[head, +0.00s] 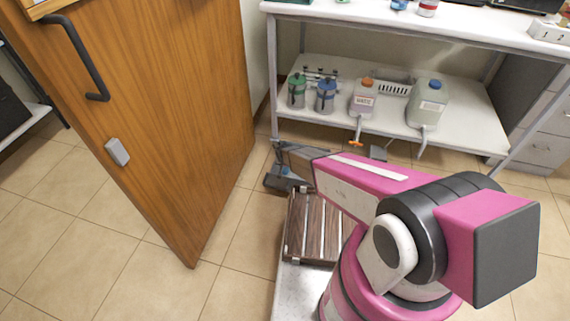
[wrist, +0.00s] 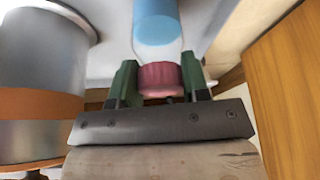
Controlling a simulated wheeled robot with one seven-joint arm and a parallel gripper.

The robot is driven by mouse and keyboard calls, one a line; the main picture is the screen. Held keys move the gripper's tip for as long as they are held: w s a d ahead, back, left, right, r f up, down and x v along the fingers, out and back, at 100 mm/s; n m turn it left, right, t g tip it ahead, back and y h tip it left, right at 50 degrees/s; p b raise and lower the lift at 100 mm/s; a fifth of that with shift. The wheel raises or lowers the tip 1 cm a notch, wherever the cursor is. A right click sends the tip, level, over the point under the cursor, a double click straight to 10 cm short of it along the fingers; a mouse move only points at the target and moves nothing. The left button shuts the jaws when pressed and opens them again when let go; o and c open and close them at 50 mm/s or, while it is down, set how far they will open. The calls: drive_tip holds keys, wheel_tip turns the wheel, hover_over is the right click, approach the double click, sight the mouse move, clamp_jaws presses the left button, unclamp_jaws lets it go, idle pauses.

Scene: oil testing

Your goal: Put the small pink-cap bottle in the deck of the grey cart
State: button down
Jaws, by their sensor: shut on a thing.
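In the wrist view, the small bottle has a ridged pink cap (wrist: 160,79) and a white and light-blue body (wrist: 158,24). My gripper (wrist: 158,76) has its two green fingers on either side of the cap and is shut on it. The bottle's far end runs out of the picture. In the head view, my pink arm reaches towards the shelf unit; the bottle and the fingertips cannot be made out there. A low grey-blue object (head: 280,181) shows beyond the arm, partly covered; I cannot tell whether it is the grey cart.
A wooden door (head: 185,110) stands at left. The shelf unit's lower shelf (head: 460,130) holds blue and green canisters, an orange-capped jug (head: 364,101) and a blue-capped jug (head: 428,106). A slatted wooden tray (head: 317,225) lies nearer. In the wrist view, an orange-banded silver cylinder (wrist: 40,65) is close at left.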

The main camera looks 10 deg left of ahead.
drive_tip(key=shift+f, duration=0.1)
drive_tip(key=c, duration=0.6)
unclamp_jaws()
drive_tip(key=v, duration=1.2)
drive_tip(key=s+d+r+g, duration=0.1)
drive_tip(key=s+d+r, duration=0.3)
drive_tip(key=d+r, duration=0.6)
drive_tip(key=s+d+r+g, duration=0.2)
drive_tip(key=s+d+r, duration=0.3)
drive_tip(key=d+r, duration=0.5)
drive_tip(key=s+d+r+g, duration=0.1)
drive_tip(key=s+d+r, duration=0.4)
drive_tip(key=d+r, duration=0.5)
drive_tip(key=shift+d+m+g, duration=0.3)
drive_tip(key=shift+d, duration=0.6)
drive_tip(key=shift+s, duration=0.1)
